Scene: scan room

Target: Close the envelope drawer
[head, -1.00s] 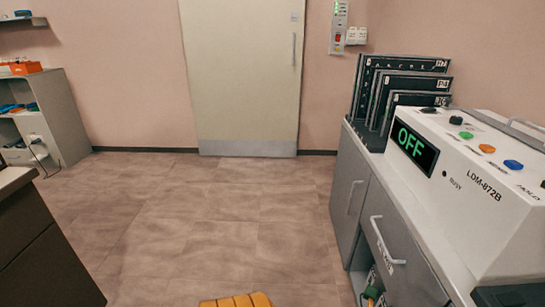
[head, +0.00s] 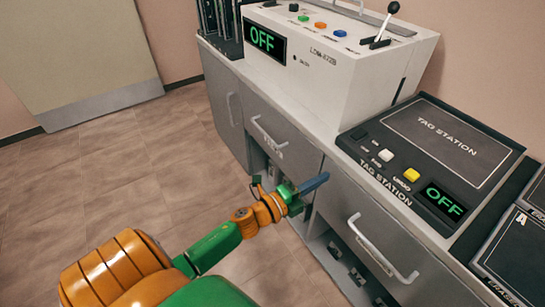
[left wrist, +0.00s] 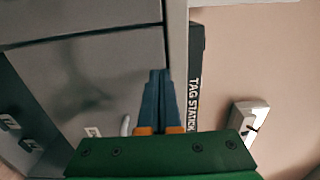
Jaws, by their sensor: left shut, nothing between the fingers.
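A grey cabinet holds two drawer fronts with pale bar handles. The left drawer (head: 285,122) has a small label under its handle, too small to read. The right drawer (head: 345,205), below the tag station, shows its handle lower down. I cannot tell which is the envelope drawer, nor surely whether either stands out. My left gripper (head: 322,178) is shut and empty, its blue fingers in front of the cabinet between the two drawers. In the left wrist view the shut fingers (left wrist: 158,75) lie before a grey front (left wrist: 85,85); contact is unclear.
A white machine (head: 345,50) reading OFF and a black tag station (head: 440,135) stand on the counter. Open shelf space (head: 335,255) with small dark items lies under the drawers. The floor (head: 110,175) at left is clear to the door (head: 75,55).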

